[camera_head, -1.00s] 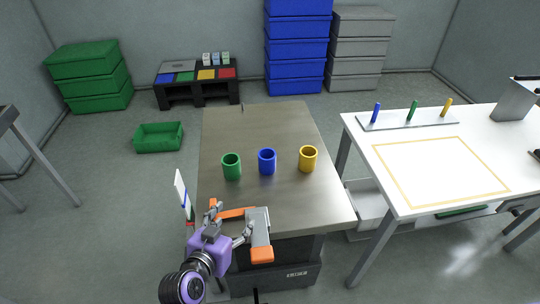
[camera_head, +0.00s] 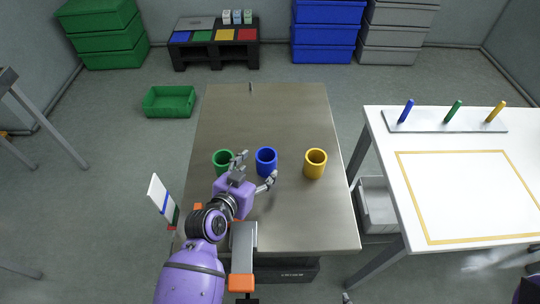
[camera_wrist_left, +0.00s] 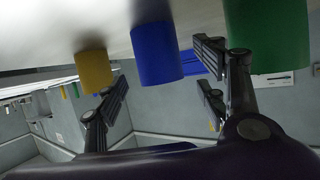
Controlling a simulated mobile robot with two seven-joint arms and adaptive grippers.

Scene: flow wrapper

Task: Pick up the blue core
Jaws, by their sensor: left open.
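The blue core (camera_head: 266,163) is an upright hollow cylinder on the metal table (camera_head: 270,115), between the green core (camera_head: 222,162) and the yellow core (camera_head: 315,165). My left gripper (camera_head: 257,167) is open and empty just in front of the blue core. One finger points toward the gap between green and blue; the other is at its near right side. In the left wrist view the blue core (camera_wrist_left: 157,55) appears between the spread fingers (camera_wrist_left: 160,80), with no clear contact. The yellow core (camera_wrist_left: 95,70) and green core (camera_wrist_left: 266,38) flank it. My right gripper is not visible.
A white table (camera_head: 470,240) with a yellow outlined area and a peg rack (camera_head: 445,123) stands to the right. An orange-tipped grey clamp-like part (camera_head: 243,248) is at the metal table's front edge.

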